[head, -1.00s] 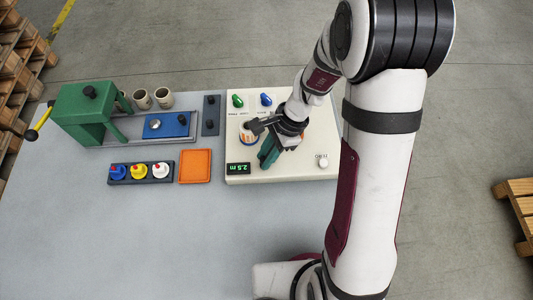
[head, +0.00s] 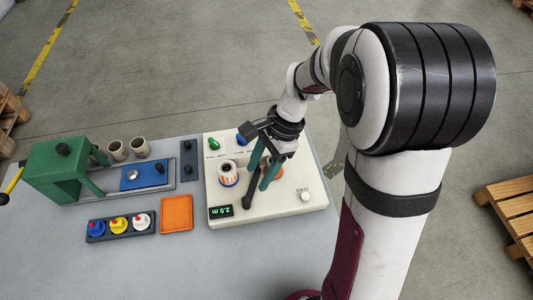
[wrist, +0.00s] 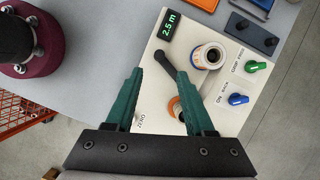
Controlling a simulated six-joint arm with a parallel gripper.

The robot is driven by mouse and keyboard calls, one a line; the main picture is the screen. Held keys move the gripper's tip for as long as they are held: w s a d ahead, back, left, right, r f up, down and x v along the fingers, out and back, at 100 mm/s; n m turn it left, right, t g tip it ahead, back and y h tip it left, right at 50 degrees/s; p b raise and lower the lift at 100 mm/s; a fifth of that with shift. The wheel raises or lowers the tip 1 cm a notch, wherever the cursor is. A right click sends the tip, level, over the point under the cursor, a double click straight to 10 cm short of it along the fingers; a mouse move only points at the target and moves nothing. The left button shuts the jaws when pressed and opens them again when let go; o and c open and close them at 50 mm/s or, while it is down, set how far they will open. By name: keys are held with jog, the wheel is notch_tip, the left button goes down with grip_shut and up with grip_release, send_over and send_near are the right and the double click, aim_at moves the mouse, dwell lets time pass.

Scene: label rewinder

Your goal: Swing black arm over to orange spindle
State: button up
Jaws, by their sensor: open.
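The black arm (head: 248,195) is a slim dark bar on the cream rewinder panel, right of the green display. In the wrist view the black arm (wrist: 165,61) slants between my fingertips, its lower end going behind the right finger. Whether the fingers touch it I cannot tell. The orange spindle (wrist: 174,107) is partly hidden by my right finger; in the head view it shows as an orange patch (head: 279,172) behind my fingers. My gripper (head: 258,179) points down over the panel, its teal fingers apart and empty. It also shows in the wrist view (wrist: 159,73).
A white, orange-banded roll (head: 228,171) stands on the panel beside the black arm. Green (head: 214,144) and blue (head: 242,139) knobs are behind; a white ZERO button (head: 305,196) is front right. An orange tray (head: 176,214) and green press (head: 60,170) are left.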

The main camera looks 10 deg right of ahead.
jog(key=v, duration=0.6)
jog(key=shift+r, duration=0.15)
jog(key=shift+d, duration=0.1)
jog(key=s+a+r+n+t+h, duration=0.1)
jog(key=s+n, duration=0.7)
jog(key=s, duration=1.1)
jog(key=shift+s+n+h, duration=0.3)
jog(key=shift+n+h, duration=0.1)
jog(key=shift+h, duration=0.3)
